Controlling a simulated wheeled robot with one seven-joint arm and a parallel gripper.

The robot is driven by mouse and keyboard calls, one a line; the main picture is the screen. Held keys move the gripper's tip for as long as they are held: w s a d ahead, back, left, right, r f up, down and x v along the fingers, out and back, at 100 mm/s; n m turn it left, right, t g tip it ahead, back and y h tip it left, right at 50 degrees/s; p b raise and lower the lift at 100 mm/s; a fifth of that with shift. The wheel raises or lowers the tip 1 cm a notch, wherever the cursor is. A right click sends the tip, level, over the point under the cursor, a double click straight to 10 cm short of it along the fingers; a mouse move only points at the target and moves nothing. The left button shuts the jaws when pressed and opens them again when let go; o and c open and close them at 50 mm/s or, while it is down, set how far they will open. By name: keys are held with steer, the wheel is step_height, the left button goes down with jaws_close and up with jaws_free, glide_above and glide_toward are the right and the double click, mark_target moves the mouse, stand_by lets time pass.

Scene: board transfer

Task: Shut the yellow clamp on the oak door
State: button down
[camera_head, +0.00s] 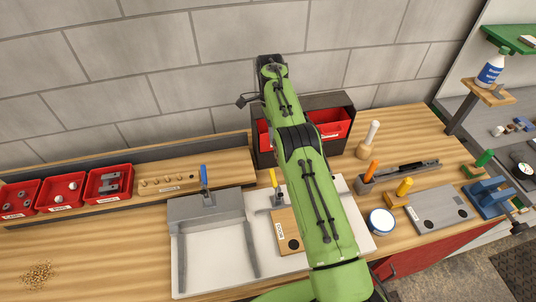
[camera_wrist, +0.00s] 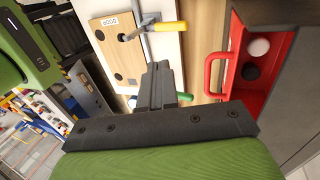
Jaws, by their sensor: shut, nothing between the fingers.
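The oak door (camera_head: 284,232) is a pale wooden board with a label and dark round holes. It lies on the white plate (camera_head: 182,270) in the head view, partly hidden by my arm. The wrist view shows the door (camera_wrist: 103,60) at upper left. The yellow clamp (camera_head: 274,179) stands at the door's back edge, its handle upright. In the wrist view the yellow clamp (camera_wrist: 166,27) has a metal arm reaching over the door; I cannot tell whether its tip touches. My gripper (camera_wrist: 160,72) is shut and empty, just below the clamp in that view. My arm hides it in the head view.
A blue-handled clamp (camera_head: 204,180) stands on a grey fixture to the left. A red bin (camera_wrist: 250,75) in a dark rack is close on the right in the wrist view.

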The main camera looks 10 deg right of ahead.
steer(key=b, duration=0.5)
glide_toward(277, 186)
steer(key=shift+x, duration=0.95)
steer(key=s, duration=0.2)
steer(key=shift+s+f+p, duration=0.1)
steer(key=shift+s+p, duration=0.2)
steer(key=shift+s, duration=0.05)
steer(key=shift+s+f, duration=0.1)
steer(key=shift+s, duration=0.4)
steer(key=shift+s+f+t+b, duration=0.1)
steer(key=shift+t+b, duration=0.2)
steer(key=shift+b, duration=0.25)
